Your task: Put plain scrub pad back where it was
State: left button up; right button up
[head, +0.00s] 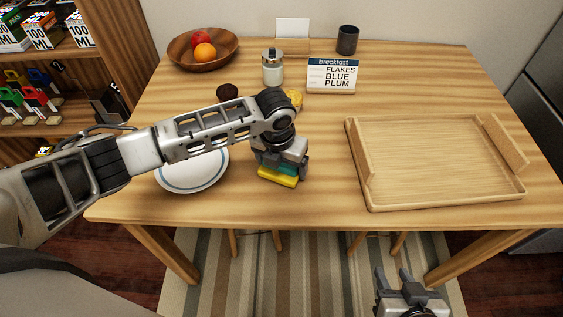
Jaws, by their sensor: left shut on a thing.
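A scrub pad (277,176), yellow with a green layer on top, is at the front edge area of the wooden table (330,208). My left gripper (282,168) points down and is shut on the pad, hiding part of it. I cannot tell whether the pad touches the table or is held just above it. My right gripper (393,272) is in front of the table, low in the head view, with its fingers apart and nothing seen between them.
A white plate (190,178) is partly under my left arm. A wooden tray (437,160) is at the right. A breakfast sign (332,75), a glass jar (272,68), a dark cup (347,40) and a fruit bowl (180,52) stand behind. Shelves (60,55) hold goods at far left.

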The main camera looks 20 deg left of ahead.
pick_arm(q)
jog(key=shift+f, duration=0.25)
jog(key=o, duration=0.7)
jog(key=shift+c, duration=0.2)
jog(key=shift+o, duration=1)
jog(key=r, duration=0.3)
jog(key=s+r, duration=0.1)
jog(key=r, duration=0.6)
jog(key=shift+s+r+p, duration=0.25)
jog(key=shift+r+p, duration=0.05)
jog(key=shift+r, duration=0.05)
jog(key=shift+s+a+r, duration=0.1)
jog(key=shift+s+r, duration=0.05)
jog(key=shift+r, duration=0.55)
